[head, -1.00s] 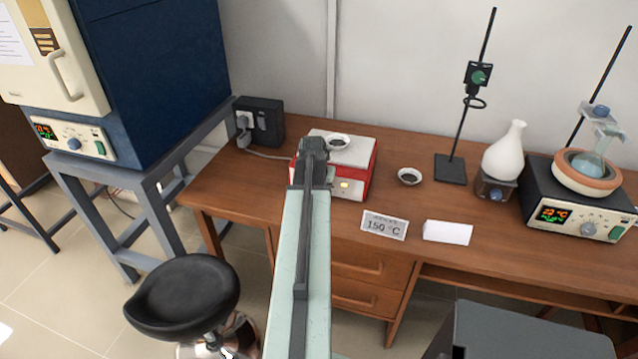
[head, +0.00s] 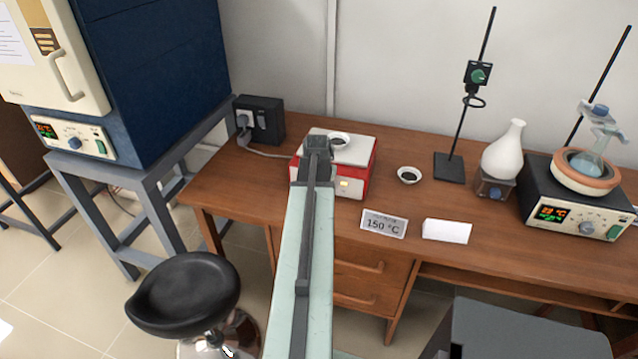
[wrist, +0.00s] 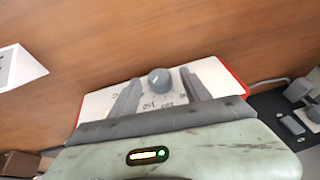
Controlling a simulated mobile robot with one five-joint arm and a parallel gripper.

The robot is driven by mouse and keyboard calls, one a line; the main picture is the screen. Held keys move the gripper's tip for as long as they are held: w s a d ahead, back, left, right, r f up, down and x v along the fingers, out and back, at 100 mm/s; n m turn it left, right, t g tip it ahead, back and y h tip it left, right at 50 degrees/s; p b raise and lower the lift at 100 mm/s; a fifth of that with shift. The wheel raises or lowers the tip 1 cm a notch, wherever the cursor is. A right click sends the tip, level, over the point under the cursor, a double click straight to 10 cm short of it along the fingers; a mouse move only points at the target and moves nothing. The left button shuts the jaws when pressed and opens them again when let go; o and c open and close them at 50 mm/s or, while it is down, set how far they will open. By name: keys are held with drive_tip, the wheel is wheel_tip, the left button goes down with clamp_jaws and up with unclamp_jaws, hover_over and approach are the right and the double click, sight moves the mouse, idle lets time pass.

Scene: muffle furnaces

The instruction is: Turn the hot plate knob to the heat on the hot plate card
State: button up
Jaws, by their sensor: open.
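The red hot plate (head: 367,172) with a pale top stands on the wooden desk, partly hidden by my arm. In the wrist view its light front panel (wrist: 96,106) shows a round grey knob (wrist: 159,80) with dial numbers around it, too blurred to read surely. The knob's pointer setting is unclear. My gripper (wrist: 160,76) is open, with one finger on each side of the knob and gaps visible between. In the head view my gripper (head: 317,146) is over the hot plate's front and hides the knob. The hot plate card (head: 383,225) reads 150 °C.
A small dish (head: 339,140) sits on the hot plate, another (head: 409,175) on the desk to its right. A black power box (head: 258,120) is behind left. A stool (head: 183,294) stands in front.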

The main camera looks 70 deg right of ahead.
drive_tip(key=p+v, duration=0.5)
drive_tip(key=v, duration=0.1)
drive_tip(key=shift+a+r, duration=0.2)
drive_tip(key=shift+r, duration=0.1)
